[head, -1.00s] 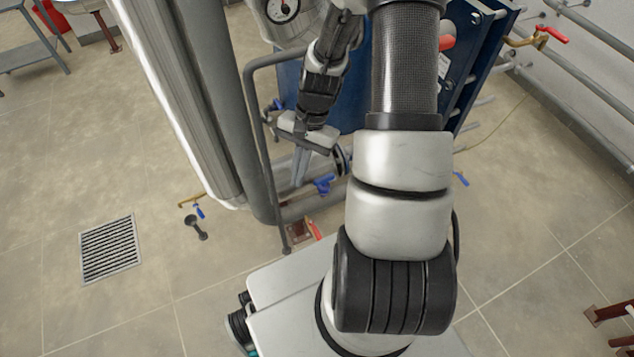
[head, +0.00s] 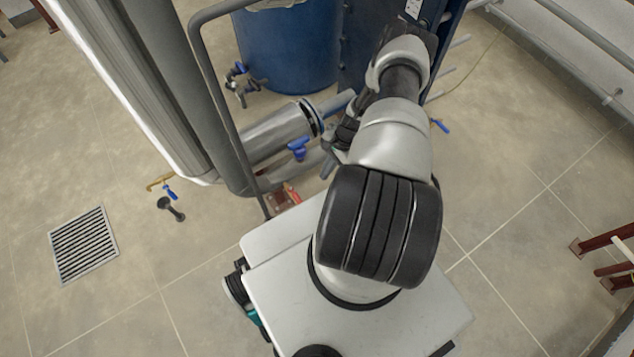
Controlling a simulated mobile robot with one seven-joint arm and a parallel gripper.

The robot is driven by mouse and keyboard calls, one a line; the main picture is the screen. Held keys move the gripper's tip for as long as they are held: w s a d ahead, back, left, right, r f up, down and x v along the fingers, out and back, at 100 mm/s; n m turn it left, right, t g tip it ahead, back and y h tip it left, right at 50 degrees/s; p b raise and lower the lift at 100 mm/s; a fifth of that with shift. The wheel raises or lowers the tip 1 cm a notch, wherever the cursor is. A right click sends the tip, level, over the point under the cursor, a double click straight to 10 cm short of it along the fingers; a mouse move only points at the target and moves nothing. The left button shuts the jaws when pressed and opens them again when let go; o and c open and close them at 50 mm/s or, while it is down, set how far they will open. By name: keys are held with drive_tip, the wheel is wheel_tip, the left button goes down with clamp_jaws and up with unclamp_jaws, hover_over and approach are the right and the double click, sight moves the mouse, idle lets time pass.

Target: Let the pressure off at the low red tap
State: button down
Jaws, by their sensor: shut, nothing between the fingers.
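The low red tap (head: 293,195) shows as a small red handle by a rusty bracket near the floor, just beyond my base. My base hides part of it. My gripper (head: 328,167) is partly hidden behind my own arm. Its fingers point down among the low pipes, above and to the right of the red handle and apart from it in the picture. The gripper is shut and empty. How high it is over the tap I cannot tell.
A blue-handled valve (head: 299,147) sits on the low pipe beside the gripper. A thick grey pipe (head: 225,165) and a thin bent pipe (head: 215,80) rise at left. A blue tank (head: 288,50) stands behind.

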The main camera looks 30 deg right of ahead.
sight(296, 196)
drive_tip(key=a+f+b, duration=0.1)
drive_tip(key=a+f, duration=0.7)
drive_tip(key=shift+s+f+b, duration=0.2)
drive_tip(key=shift+f+b, duration=0.2)
idle(0.3)
